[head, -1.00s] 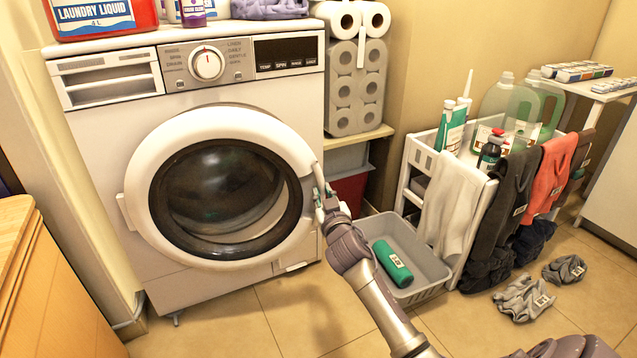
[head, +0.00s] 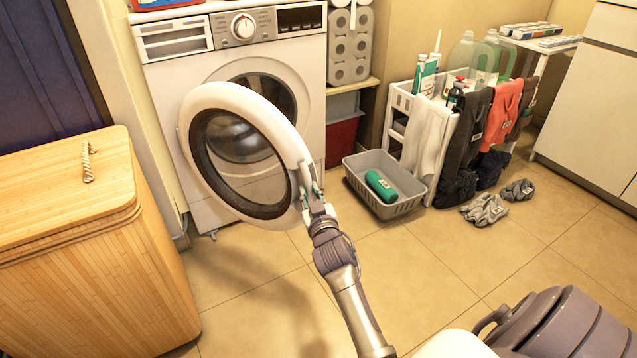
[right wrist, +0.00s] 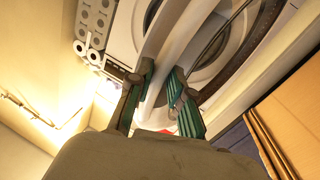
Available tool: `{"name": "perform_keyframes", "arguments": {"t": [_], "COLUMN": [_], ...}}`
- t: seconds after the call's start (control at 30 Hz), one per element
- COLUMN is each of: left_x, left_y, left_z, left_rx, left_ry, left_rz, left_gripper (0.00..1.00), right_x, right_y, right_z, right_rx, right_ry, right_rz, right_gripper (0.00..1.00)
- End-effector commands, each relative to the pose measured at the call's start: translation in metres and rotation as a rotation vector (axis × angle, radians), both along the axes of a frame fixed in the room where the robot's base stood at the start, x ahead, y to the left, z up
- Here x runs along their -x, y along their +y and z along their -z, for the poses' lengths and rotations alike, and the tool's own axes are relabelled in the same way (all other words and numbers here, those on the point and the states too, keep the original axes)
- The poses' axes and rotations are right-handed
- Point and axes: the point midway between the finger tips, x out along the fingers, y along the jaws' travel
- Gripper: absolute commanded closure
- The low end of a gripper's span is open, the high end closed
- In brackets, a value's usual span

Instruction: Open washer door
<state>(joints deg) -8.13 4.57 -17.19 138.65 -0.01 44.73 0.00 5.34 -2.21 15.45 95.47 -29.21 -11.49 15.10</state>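The white washer (head: 165,82) stands against the back wall. Its round door (head: 205,108), a white ring with dark-rimmed glass, is swung partly open toward me, hinged on the left. The drum opening (head: 262,105) shows behind it. My right gripper (head: 310,198) is at the door's free right edge. In the right wrist view its two green-padded fingers (right wrist: 164,100) stand on either side of the white door rim (right wrist: 172,48), with the rim between them; the exact finger contact is partly hidden. My left gripper is in neither current view.
A grey basket (head: 408,203) with a green bottle (head: 381,186) and a white cart (head: 398,100) stand right of the washer. Grey cloths (head: 484,210) lie on the floor. Tiled floor before the door is free.

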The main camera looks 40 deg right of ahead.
Motion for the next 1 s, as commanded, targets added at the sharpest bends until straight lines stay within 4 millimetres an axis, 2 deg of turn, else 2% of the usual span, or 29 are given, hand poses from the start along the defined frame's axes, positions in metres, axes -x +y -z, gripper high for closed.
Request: {"name": "perform_keyframes", "arguments": {"t": [0.03,0.13,0.67,0.7,0.83,1.0], "left_x": [0.0,0.0,0.001,0.001,0.001,0.001], "left_y": [0.0,0.0,0.0,0.0,0.0,0.0], "left_z": [-0.001,0.001,0.002,0.002,0.002,0.002], "left_rx": [0.0,0.001,0.003,0.003,0.003,0.003], "left_ry": [0.005,0.011,0.014,0.014,0.015,0.016], "left_rz": [0.001,0.0,0.002,0.002,0.002,0.002], "left_gripper": [0.6,0.6,0.6,0.6,0.6,0.6], "right_x": [-0.005,-0.003,-0.002,-0.002,-0.002,-0.001], "right_y": [0.017,0.024,0.031,0.031,0.031,0.03], "right_z": [-0.007,-0.007,-0.005,-0.005,-0.005,-0.006], "right_rx": [-0.003,-0.001,0.002,0.002,0.002,0.002], "right_ry": [-0.014,-0.016,-0.015,-0.015,-0.015,-0.015], "right_rz": [-0.022,-0.022,-0.022,-0.022,-0.022,-0.021], "right_gripper": [1.0,1.0,1.0,0.77,0.56,0.56]}}
